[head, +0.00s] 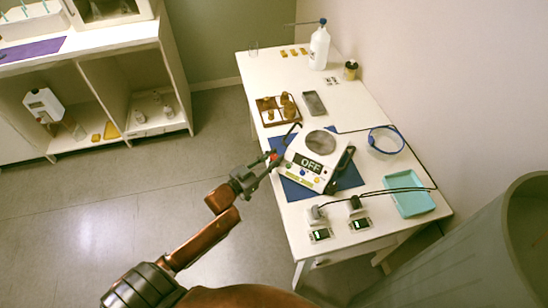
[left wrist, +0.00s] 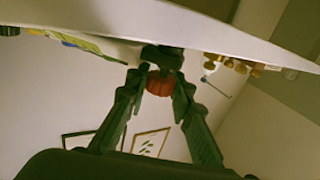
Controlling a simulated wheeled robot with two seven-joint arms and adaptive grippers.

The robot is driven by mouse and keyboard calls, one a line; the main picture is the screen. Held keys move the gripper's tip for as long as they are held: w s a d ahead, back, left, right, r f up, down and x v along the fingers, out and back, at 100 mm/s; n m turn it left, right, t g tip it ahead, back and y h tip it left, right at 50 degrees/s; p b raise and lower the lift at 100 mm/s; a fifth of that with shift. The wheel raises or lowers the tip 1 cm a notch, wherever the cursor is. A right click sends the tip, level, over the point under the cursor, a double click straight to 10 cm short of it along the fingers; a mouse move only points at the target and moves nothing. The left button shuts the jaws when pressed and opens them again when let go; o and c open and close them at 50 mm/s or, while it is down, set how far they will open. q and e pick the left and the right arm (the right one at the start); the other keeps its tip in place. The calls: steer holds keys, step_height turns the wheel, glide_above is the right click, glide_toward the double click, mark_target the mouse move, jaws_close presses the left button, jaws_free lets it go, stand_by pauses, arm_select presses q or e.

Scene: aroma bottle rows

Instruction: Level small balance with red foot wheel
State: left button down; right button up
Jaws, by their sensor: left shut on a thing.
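The small balance (head: 309,174) is a white box with a round grey pan and a display reading "OFF". It stands on a blue mat (head: 351,178) on the white table. Its red foot wheel (head: 273,155) shows as a small red spot at the left corner. My left gripper (head: 268,163) reaches in from the left, at table height. In the left wrist view the red wheel (left wrist: 160,84) sits between the two fingertips (left wrist: 160,88), with the fingers shut on it. The bubble level cannot be made out. My right gripper is not in view.
Behind the balance are a wooden rack (head: 269,115) with brown bottles and a grey slab (head: 314,103). Two small meters (head: 320,235) are near the front edge. The floor at left is clear.

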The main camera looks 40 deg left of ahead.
arm_select(q)
steer(key=shift+m+h, duration=0.5)
steer(key=shift+h, duration=0.3)
steer(key=shift+m+g+h+p, duration=0.4)
steer(key=shift+m+h, duration=0.2)
steer(key=shift+h, duration=0.1)
steer(key=shift+f+m+g+h+b, duration=0.1)
steer(key=shift+m+g+h+b, duration=0.25)
steer(key=shift+m+h, duration=0.4)
steer(key=shift+m+g+h+b, duration=0.35)
steer(key=shift+g+h, duration=0.1)
steer(key=shift+h, duration=0.8)
steer(key=shift+m+g+h+b, duration=0.45)
steer(key=shift+m+g+h, duration=0.05)
steer(key=shift+m+g, duration=0.1)
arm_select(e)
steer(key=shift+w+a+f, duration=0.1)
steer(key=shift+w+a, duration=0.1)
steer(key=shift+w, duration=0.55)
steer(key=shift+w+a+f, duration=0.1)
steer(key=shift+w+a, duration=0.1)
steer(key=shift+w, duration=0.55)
arm_select(q)
steer(key=c, duration=1.7)
jaws_free()
steer(key=shift+o, duration=0.2)
